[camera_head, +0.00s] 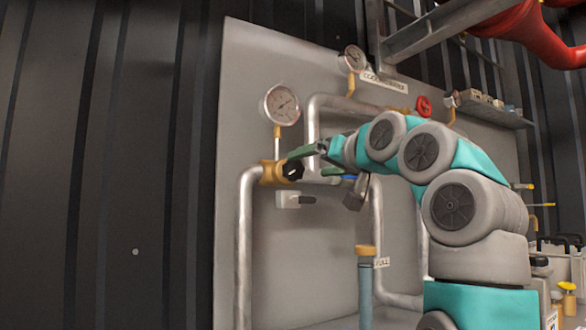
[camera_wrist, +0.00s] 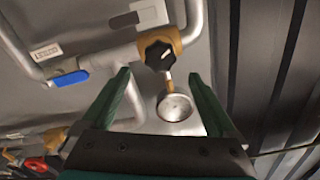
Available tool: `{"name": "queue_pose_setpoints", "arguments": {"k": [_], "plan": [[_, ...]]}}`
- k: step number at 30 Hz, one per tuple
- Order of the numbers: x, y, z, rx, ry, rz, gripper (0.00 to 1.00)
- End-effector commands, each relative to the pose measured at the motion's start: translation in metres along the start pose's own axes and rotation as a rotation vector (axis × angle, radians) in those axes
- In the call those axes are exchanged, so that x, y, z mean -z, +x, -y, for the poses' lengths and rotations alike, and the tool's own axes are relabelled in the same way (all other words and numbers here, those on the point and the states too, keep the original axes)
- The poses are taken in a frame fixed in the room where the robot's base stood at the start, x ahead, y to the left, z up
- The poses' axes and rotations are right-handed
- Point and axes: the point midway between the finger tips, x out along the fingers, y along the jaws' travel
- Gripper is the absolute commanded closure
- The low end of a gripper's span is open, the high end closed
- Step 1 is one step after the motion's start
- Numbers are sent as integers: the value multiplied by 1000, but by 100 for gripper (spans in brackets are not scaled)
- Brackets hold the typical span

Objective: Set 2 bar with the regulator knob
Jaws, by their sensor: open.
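The regulator has a brass body (camera_head: 272,173) on the grey pipe and a dark round knob (camera_head: 293,171) facing my arm. In the wrist view the black, lobed knob (camera_wrist: 158,54) is in front of the brass body (camera_wrist: 175,40). A round pressure gauge (camera_head: 282,104) stands on a brass stem above the regulator; it also shows in the wrist view (camera_wrist: 175,107). Its reading is too small to tell. My gripper (camera_head: 308,163) is open, its green fingers pointing at the knob. In the wrist view the fingertips (camera_wrist: 158,73) lie either side of the knob's line; I see no contact.
A blue-handled valve (camera_wrist: 69,79) sits on the pipe beside the regulator. A second gauge (camera_head: 352,59) and a red handwheel (camera_head: 424,106) are higher on the grey panel (camera_head: 245,70). Vertical pipes (camera_head: 244,250) run below. The dark wall at left is clear.

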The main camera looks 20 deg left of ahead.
Motion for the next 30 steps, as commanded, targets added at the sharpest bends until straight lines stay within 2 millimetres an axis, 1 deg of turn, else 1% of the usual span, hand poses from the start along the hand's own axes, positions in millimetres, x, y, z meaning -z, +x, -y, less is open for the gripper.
{"name": "queue_pose_setpoints", "arguments": {"k": [9,12,16,22,23,30], "plan": [[1,47,1,-1,1,7,7],[2,60,1,0,1,4,7],[0,68,0,0,1,5,7],[-1,69,0,-1,0,3,7],[-1,68,0,-1,0,3,8],[-1,68,0,-1,0,3,35]]}}
